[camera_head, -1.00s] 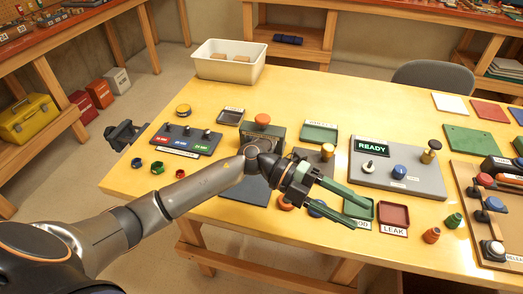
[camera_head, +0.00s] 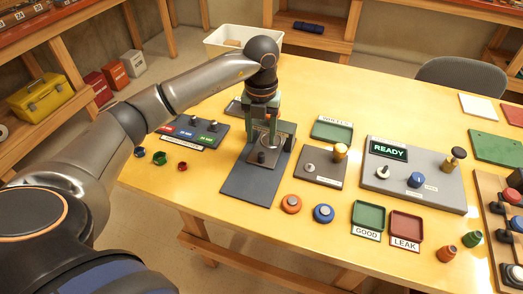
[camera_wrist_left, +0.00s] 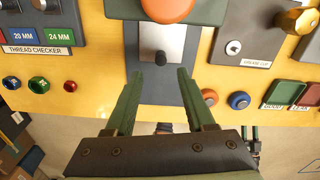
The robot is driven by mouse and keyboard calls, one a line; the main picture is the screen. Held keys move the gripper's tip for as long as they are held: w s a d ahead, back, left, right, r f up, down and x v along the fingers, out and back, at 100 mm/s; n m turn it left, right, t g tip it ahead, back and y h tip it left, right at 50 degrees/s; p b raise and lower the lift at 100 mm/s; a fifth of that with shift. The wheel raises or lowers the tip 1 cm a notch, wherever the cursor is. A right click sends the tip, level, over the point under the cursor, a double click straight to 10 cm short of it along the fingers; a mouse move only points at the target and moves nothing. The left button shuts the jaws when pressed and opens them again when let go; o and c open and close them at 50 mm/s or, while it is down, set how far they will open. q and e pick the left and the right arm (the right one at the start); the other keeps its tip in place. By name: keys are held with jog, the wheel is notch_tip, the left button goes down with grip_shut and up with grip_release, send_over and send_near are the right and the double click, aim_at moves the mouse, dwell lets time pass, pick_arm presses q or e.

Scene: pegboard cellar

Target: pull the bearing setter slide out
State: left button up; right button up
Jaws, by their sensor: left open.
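The bearing setter is a dark unit on the yellow table, with an orange round top (camera_wrist_left: 168,8) seen in the left wrist view. Its slide is a light grey plate (camera_wrist_left: 150,38) with a black upright knob (camera_wrist_left: 160,58); in the head view the knob (camera_head: 261,157) shows below the gripper. The slide lies over a dark flat base (camera_head: 243,190) that reaches toward the table's front. My left gripper (camera_head: 264,136) points down over the setter and hides much of it. Its green fingers (camera_wrist_left: 160,80) are open, on either side of the knob's line, with nothing between them.
The thread checker (camera_head: 190,130) is left of the setter. The grease cup plate (camera_head: 318,168) is close on its right. Orange and blue round pieces (camera_head: 323,213) and the green GOOD tray (camera_head: 369,215) lie front right.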

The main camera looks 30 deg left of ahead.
aim_at(261, 154)
pick_arm(q)
notch_tip(261, 154, down, 7)
jog(key=shift+r, duration=0.1)
dwell(0.3)
grip_shut()
dwell(1.3)
